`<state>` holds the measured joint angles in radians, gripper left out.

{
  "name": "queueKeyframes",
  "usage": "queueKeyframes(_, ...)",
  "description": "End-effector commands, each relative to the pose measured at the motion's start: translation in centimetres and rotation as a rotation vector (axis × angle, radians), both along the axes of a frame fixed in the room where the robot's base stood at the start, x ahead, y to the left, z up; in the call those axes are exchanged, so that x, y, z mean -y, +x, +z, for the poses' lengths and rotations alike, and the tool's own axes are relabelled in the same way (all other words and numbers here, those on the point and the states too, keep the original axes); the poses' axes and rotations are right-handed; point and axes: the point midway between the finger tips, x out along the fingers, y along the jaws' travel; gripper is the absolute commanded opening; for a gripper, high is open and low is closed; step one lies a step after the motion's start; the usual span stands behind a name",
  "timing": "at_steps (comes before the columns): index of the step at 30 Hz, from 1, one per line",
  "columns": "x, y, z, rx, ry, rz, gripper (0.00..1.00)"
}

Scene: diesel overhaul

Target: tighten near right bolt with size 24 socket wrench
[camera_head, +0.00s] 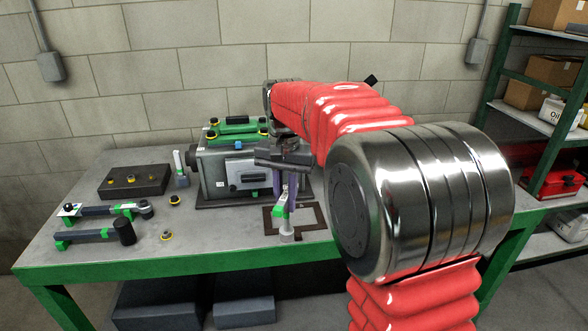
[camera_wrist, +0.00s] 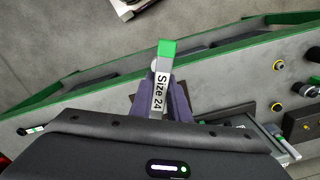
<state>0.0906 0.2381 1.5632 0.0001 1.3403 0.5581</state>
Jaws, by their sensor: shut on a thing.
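My gripper (camera_head: 284,192) is in front of the engine block's right side, pointing down over the table. It is shut on the size 24 socket wrench (camera_head: 281,212), which has a green part and a grey end low near the table. I cannot tell whether that end touches the table. In the wrist view the wrench (camera_wrist: 160,92) shows its "Size 24" label between my purple fingers (camera_wrist: 161,104). The grey engine block (camera_head: 216,176) has green covers and several yellowish bolts on top. A bolt at the near right of its top (camera_head: 263,132) shows just left of my arm.
A brown frame (camera_head: 312,224) lies under my gripper. To the left are two green-and-grey tools (camera_head: 90,235), a dark block with bolts (camera_head: 120,188) and loose bolts (camera_head: 174,199). A green shelf (camera_head: 500,85) stands right.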

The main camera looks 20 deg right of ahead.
Motion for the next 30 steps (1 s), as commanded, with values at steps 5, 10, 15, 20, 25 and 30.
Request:
queueKeyframes(5,-1.9,1.0,-7.3,-0.007,0.002,0.252,0.0)
queueKeyframes(10,-3.5,1.6,-13.5,-0.005,0.001,0.478,0.0)
queueKeyframes(15,-4.5,1.7,-17.0,-0.001,0.001,0.617,0.0)
queueKeyframes(20,-4.7,1.8,-17.7,0.001,-0.001,0.651,0.0)
queueKeyframes(25,-4.7,1.8,-17.7,0.002,0.0,0.65,0.0)
queueKeyframes(30,-4.8,1.8,-17.6,0.002,0.0,0.649,0.0)
